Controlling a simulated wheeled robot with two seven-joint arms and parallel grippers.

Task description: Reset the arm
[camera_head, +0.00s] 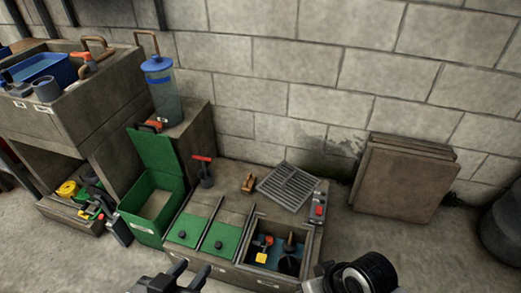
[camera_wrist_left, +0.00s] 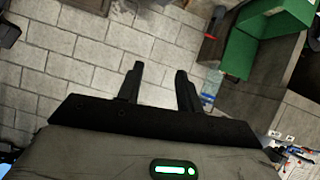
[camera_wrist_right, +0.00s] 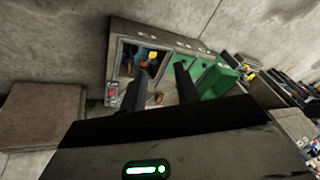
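My left gripper (camera_head: 188,274) shows at the bottom of the head view, in front of the low pit box. In the left wrist view its two fingers (camera_wrist_left: 160,85) stand apart with nothing between them. My right arm shows at the bottom right of the head view; its fingertips are not clear there. In the right wrist view the right gripper's fingers (camera_wrist_right: 160,90) stand apart and hold nothing, with the pit box behind them.
The pit box (camera_head: 268,272) has green lids and an open compartment with a yellow-tagged valve. A grate (camera_head: 288,186) lies at its back. A green bin (camera_head: 150,205) stands left of it. Slabs (camera_head: 402,180) lean on the wall; a sink (camera_head: 75,115) stands far left.

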